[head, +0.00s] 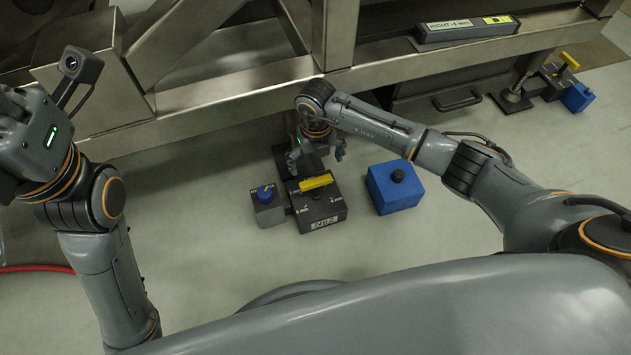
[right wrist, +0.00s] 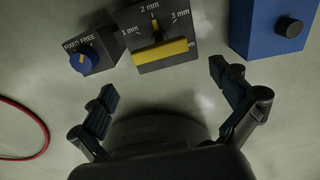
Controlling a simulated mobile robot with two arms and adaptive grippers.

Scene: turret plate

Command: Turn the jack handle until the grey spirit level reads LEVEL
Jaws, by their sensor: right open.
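A grey spirit level (head: 467,31) lies on the steel frame at the upper right in the head view. Its label seems to begin "RIGHT-1", and its vial is yellow. A dark jack box (head: 321,213) with a yellow handle (head: 316,182) stands on the floor. In the right wrist view the handle (right wrist: 160,52) lies crosswise below a scale marked in mm, with a small yellow mark near 2 mm. My right gripper (head: 316,154) is open and empty, just behind the handle and apart from it. My left gripper (head: 14,104) is partly cut off at the left edge; its fingers are unclear.
A grey box with a blue FIXED/FREE knob (head: 265,194) adjoins the jack box. A blue box (head: 393,189) with a black knob stands to its right. A second yellow-handled unit (head: 567,62) stands far right. The steel frame (head: 230,95) crosses behind. A red hose (right wrist: 38,122) lies left.

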